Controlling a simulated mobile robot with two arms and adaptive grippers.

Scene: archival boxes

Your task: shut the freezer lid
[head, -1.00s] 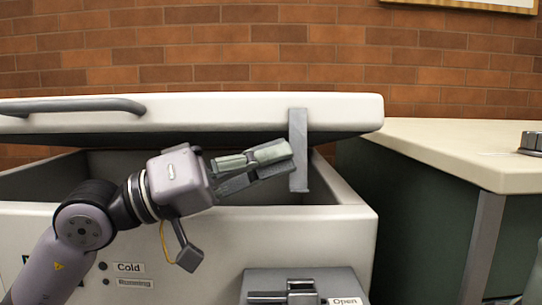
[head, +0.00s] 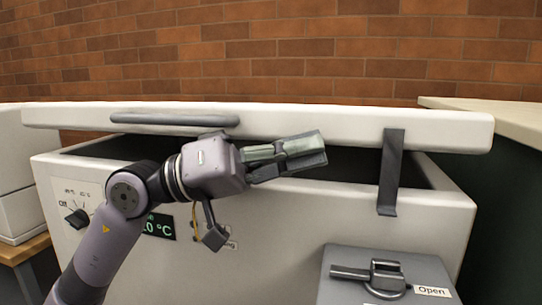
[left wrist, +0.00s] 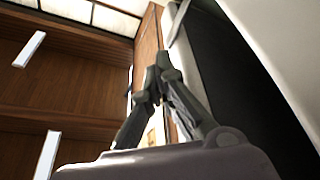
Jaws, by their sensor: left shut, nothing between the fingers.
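The freezer lid (head: 345,122) is a long white slab with a grey handle (head: 175,119) and a grey hanging strap (head: 391,170). It is tilted slightly open over the white freezer body (head: 300,222), with a dark gap beneath its front edge. My left gripper (head: 322,150) is shut and empty, in front of the lid's lower front edge, left of the strap. I cannot tell whether it touches the lid. Its closed fingers (left wrist: 155,82) also show in the left wrist view, beside pale surfaces and a dark strip. My right gripper is out of view.
A grey latch box (head: 345,262) with a lever and an "Open" label (head: 432,291) is at the freezer's front right. A pale counter (head: 500,112) stands close on the right. A dial (head: 77,218) and temperature display (head: 160,226) are on the freezer's front left.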

